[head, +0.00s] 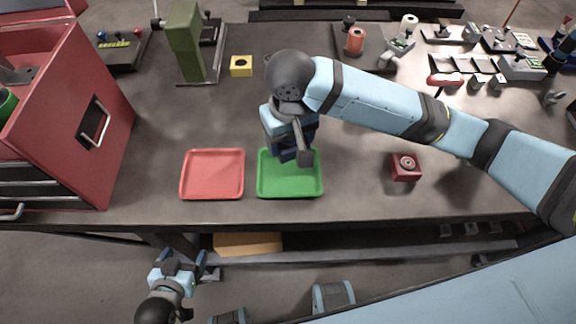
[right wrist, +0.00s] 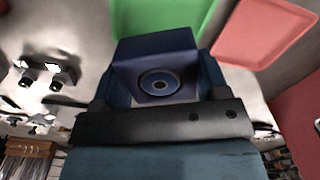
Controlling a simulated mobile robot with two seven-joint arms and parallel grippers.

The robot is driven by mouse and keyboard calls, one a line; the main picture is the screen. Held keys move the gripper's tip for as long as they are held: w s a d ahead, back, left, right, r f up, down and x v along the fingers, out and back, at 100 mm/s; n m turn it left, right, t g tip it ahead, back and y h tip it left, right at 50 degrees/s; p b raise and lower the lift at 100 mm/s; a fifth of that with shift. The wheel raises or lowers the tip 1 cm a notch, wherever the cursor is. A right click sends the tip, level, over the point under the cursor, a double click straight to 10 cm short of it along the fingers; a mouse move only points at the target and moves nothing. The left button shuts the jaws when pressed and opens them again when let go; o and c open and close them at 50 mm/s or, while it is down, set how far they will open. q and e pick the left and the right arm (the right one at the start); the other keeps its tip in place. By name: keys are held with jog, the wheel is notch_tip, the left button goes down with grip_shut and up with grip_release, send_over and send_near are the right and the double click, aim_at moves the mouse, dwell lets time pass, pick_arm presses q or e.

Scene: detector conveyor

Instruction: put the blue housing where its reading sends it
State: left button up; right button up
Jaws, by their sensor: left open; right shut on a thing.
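My right gripper (head: 292,132) is shut on the blue housing (head: 284,154), over the back part of the green tray (head: 290,187). In the right wrist view the blue housing (right wrist: 155,52) sits between the fingers, with a dark ringed disc on its near face. Whether its far end touches the tray is hidden. The red tray (head: 212,174) lies just left of the green one; both look empty where visible. In the right wrist view the green tray (right wrist: 190,14) and red tray (right wrist: 266,28) lie beyond the housing. My left gripper (head: 184,262) is open and empty, below the table's front edge.
A red housing (head: 406,167) stands right of the green tray. A yellow housing (head: 241,66) and a green post (head: 186,42) stand at the back. A red cabinet (head: 62,110) fills the left end. Tools and parts crowd the back right. The table between red tray and yellow housing is clear.

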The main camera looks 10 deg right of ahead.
send_over(289, 174)
notch_tip(289, 174, down, 7)
jog(key=shift+r, duration=0.2)
jog(key=shift+f, duration=2.35)
jog(key=o, duration=1.1)
jog(key=shift+f, duration=0.1)
jog(key=shift+s, duration=0.1)
notch_tip(289, 174, up, 12)
jog(key=shift+r, duration=0.15)
